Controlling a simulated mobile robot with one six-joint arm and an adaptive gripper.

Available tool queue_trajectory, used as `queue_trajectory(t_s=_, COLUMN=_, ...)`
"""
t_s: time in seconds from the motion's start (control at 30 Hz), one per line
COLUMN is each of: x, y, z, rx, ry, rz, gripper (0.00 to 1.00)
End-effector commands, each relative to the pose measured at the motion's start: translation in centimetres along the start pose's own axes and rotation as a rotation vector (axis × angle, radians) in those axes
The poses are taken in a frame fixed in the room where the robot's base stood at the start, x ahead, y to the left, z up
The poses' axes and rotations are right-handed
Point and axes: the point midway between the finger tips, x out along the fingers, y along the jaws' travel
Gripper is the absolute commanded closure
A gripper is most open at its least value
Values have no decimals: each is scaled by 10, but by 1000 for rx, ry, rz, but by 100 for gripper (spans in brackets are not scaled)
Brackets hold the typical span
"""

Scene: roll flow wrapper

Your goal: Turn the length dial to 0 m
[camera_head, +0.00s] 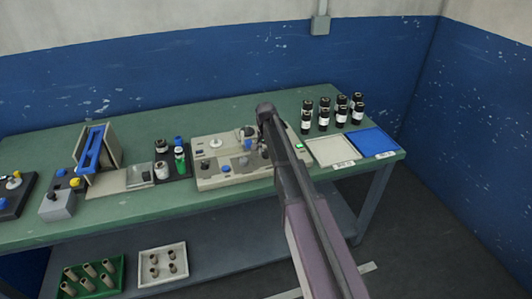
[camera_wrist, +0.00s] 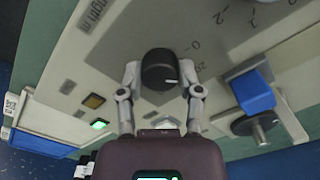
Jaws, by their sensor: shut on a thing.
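The length dial (camera_wrist: 159,66) is a round black knob with a short white pointer line, on the light panel (camera_wrist: 85,65) of the wrapper. My gripper (camera_wrist: 161,78) is shut on the dial, one finger on each side. The pointer faces right in the wrist view, towards or slightly below the printed 20; I cannot tell its exact reading. The 0 mark is just above the 20. Printed lettering is at the panel's upper left. In the head view my arm covers the dial and my gripper, while part of the machine (camera_head: 213,184) shows.
In the wrist view a blue block (camera_wrist: 253,92) is right of the dial and a lit green button (camera_wrist: 99,124) is lower left. In the head view, several black jars (camera_head: 324,113), a pale tray (camera_head: 332,150) and a blue tray (camera_head: 374,142) stand right of my arm.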

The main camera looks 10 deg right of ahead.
Motion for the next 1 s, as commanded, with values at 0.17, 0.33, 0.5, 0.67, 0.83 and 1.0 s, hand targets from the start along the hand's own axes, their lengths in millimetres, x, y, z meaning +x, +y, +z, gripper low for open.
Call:
queue_trajectory(t_s=0.17, x=0, y=0, z=0, rx=-18, ry=-1, rz=-1, gripper=100)
queue_trajectory(t_s=0.33, x=0, y=0, z=0, rx=-72, ry=-1, rz=-1, gripper=100)
queue_trajectory(t_s=0.5, x=0, y=0, z=0, rx=-168, ry=-1, rz=-1, gripper=100)
queue_trajectory(t_s=0.67, x=0, y=0, z=1, rx=-289, ry=-1, rz=-1, gripper=100)
queue_trajectory(t_s=0.83, x=0, y=0, z=1, rx=-429, ry=-1, rz=-1, gripper=100)
queue_trajectory(t_s=1.0, x=0, y=0, z=1, rx=-556, ry=-1, rz=-1, gripper=100)
